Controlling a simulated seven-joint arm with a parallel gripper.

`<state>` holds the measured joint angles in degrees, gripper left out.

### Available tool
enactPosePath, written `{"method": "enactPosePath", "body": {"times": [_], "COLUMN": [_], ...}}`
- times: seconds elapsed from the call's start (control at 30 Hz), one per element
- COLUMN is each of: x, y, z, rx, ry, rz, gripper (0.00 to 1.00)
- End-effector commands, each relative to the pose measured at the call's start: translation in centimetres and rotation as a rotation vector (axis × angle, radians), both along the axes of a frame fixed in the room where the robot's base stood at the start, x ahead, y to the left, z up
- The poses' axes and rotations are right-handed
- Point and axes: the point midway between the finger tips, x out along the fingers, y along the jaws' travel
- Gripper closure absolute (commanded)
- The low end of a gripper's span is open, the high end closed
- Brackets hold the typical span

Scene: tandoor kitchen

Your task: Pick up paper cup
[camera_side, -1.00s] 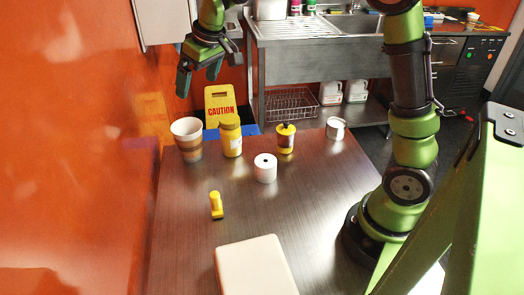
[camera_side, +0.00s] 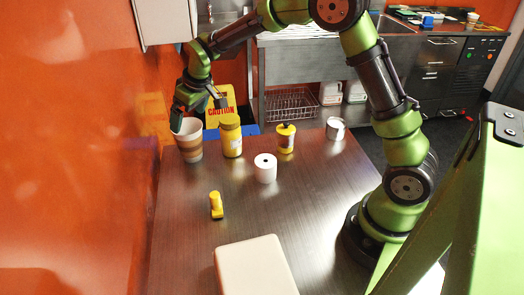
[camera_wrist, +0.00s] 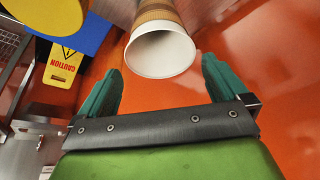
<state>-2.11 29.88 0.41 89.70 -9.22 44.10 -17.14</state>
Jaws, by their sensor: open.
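The paper cup (camera_side: 190,148) is white with brown and tan bands and stands upright at the table's far left corner. In the wrist view the cup (camera_wrist: 160,45) shows its white rim and open mouth, ahead of and between my two green fingers. My gripper (camera_side: 197,116) is open and empty, just above the cup, with one finger in front of part of its rim in the side view. In the wrist view my gripper (camera_wrist: 162,88) has its fingers spread wider than the cup. I cannot tell whether a finger touches the cup.
A yellow-lidded jar (camera_side: 231,137) stands close to the right of the cup. A yellow bottle (camera_side: 285,139), a white paper roll (camera_side: 265,168) and a metal cup (camera_side: 335,129) stand further right. A small yellow object (camera_side: 216,205) and a beige box (camera_side: 257,267) are nearer. The orange wall (camera_side: 70,130) is at left.

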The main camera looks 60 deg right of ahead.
Motion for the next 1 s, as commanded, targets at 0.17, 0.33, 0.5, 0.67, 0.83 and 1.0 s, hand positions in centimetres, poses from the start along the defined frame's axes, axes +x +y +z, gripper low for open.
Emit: {"method": "enactPosePath", "body": {"times": [0.17,0.33,0.5,0.67,0.83,1.0], "x": [0.7,1.1,1.1,1.1,1.1,1.1], "y": [0.2,0.2,0.2,0.2,0.2,0.2], "z": [-2.7,-3.4,-3.3,-3.3,-3.3,-3.3], "rx": [0.001,0.001,0.001,0.0,0.0,0.0], "ry": [0.003,0.001,0.0,0.001,0.001,0.001], "rz": [-0.001,-0.001,-0.001,-0.001,-0.001,-0.001], "gripper": [0.0,0.0,0.0,0.24,0.5,0.5]}}
